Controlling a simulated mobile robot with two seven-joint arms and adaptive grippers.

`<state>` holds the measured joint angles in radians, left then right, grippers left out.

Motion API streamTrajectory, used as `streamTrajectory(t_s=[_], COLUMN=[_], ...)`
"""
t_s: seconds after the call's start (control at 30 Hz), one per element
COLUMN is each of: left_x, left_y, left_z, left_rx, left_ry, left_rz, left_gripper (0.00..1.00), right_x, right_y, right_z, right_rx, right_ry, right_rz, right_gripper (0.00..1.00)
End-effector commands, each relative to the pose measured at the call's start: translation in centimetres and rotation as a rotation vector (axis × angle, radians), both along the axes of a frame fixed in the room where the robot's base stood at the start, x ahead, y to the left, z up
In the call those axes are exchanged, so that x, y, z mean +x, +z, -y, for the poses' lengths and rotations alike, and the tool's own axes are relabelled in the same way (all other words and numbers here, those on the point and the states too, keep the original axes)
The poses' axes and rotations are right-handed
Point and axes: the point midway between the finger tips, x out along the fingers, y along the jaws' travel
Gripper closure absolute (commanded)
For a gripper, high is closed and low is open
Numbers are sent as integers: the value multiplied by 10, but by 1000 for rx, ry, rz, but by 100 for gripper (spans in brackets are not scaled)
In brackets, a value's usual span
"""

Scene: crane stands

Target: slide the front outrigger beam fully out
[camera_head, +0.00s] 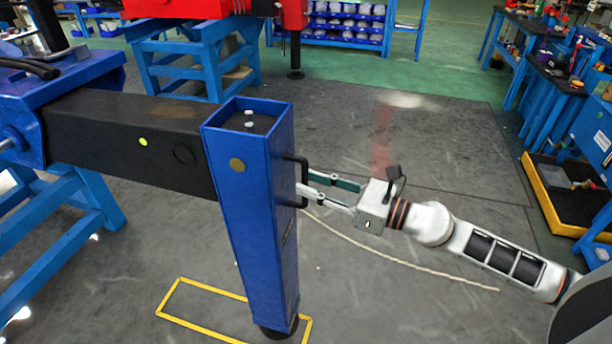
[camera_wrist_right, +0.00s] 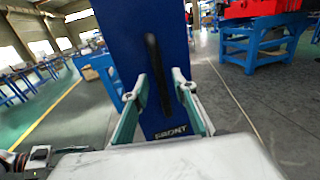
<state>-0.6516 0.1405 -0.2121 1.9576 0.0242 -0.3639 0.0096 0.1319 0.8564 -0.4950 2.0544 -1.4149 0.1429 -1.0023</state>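The black outrigger beam (camera_head: 120,145) runs from a blue housing (camera_head: 50,85) at the left to a blue upright leg (camera_head: 255,215). A yellow-green dot and a dark circle mark its side. The leg has a black handle (camera_head: 302,170) on its right face. My right gripper (camera_head: 303,184) is at this handle, fingers open and pointing at the leg. In the right wrist view, the fingers (camera_wrist_right: 157,90) stand either side of the handle (camera_wrist_right: 152,60), with gaps showing; "FRONT" is printed below it. I cannot tell whether they touch the leg. My left gripper is out of view.
The leg's dark foot (camera_head: 278,331) is at the right part of a yellow floor outline (camera_head: 195,322). A pale rope (camera_head: 400,262) lies on the floor. Blue trestles (camera_head: 180,65) stand behind. Workbenches and a yellow-edged tray (camera_head: 543,195) are at the right, with open floor before them.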

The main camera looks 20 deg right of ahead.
Motion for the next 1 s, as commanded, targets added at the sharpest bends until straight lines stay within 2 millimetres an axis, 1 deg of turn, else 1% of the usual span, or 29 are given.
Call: streamTrajectory(t_s=[0.03,0.2,0.53,0.63,0.83,1.0], left_x=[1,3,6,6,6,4], left_y=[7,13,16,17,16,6], left_z=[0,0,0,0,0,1], left_rx=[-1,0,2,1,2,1], left_ry=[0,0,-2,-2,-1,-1], left_rz=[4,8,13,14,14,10], left_gripper=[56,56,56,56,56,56], right_x=[6,15,17,17,17,9], right_y=[4,1,-1,-1,-1,-5], right_z=[-4,-14,-16,-16,-16,-5], right_rx=[3,1,0,0,0,-1], right_ry=[-2,-1,-1,-1,-1,-2], right_rz=[3,1,-1,-1,-1,-4], right_gripper=[73,73,73,99,100,100])
